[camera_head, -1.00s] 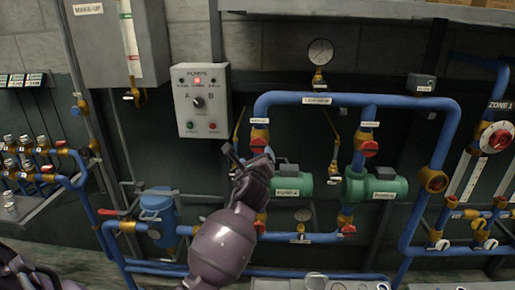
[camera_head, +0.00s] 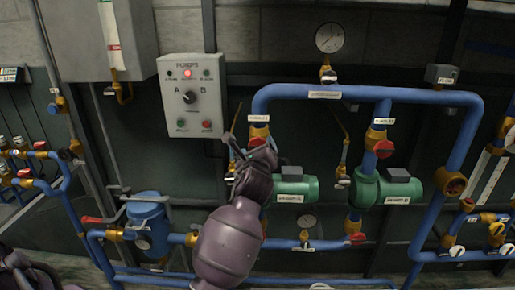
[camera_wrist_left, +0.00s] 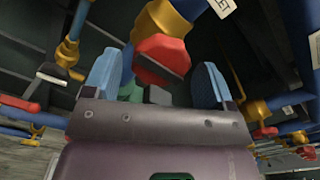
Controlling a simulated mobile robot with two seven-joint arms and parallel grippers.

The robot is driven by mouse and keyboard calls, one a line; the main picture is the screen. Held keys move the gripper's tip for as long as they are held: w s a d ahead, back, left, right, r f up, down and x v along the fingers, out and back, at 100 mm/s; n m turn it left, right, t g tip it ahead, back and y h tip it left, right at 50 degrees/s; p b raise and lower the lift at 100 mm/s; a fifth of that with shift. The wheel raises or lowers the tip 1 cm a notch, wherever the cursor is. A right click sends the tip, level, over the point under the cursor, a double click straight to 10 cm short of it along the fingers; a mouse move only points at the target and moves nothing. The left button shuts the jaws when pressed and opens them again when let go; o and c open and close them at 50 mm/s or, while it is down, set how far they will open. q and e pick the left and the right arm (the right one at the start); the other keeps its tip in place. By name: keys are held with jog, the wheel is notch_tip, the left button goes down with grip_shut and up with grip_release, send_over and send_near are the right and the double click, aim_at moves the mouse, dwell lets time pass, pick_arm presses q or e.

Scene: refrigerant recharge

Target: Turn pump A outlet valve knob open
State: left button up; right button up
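The pump A outlet valve (camera_head: 260,131) is a yellow body on the blue pipe above the left green pump (camera_head: 297,189). Its red knob (camera_head: 258,142) is partly covered by my left gripper (camera_head: 248,147), which is right in front of it. In the left wrist view, the red faceted knob (camera_wrist_left: 160,58) shows between and just beyond the two blue fingertips of my left gripper (camera_wrist_left: 153,85). The fingers are wide apart and I see no grip on the knob. My right gripper is not in view.
The grey pump control box (camera_head: 192,96) hangs left of the valve. A round gauge (camera_head: 329,38) stands on the top pipe. A second pump (camera_head: 390,188) with a red-knobbed valve (camera_head: 378,140) is to the right. A blue filter canister (camera_head: 147,218) is lower left.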

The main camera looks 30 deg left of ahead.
pick_arm(q)
jog(key=shift+w+a+f, duration=0.1)
jog(key=shift+c, duration=2.3)
jog(key=shift+s+d, duration=0.2)
jog(key=shift+d, duration=0.05)
jog(key=shift+c, duration=1.7)
jog(key=shift+n+p, duration=0.5)
jog(key=shift+n, duration=1.7)
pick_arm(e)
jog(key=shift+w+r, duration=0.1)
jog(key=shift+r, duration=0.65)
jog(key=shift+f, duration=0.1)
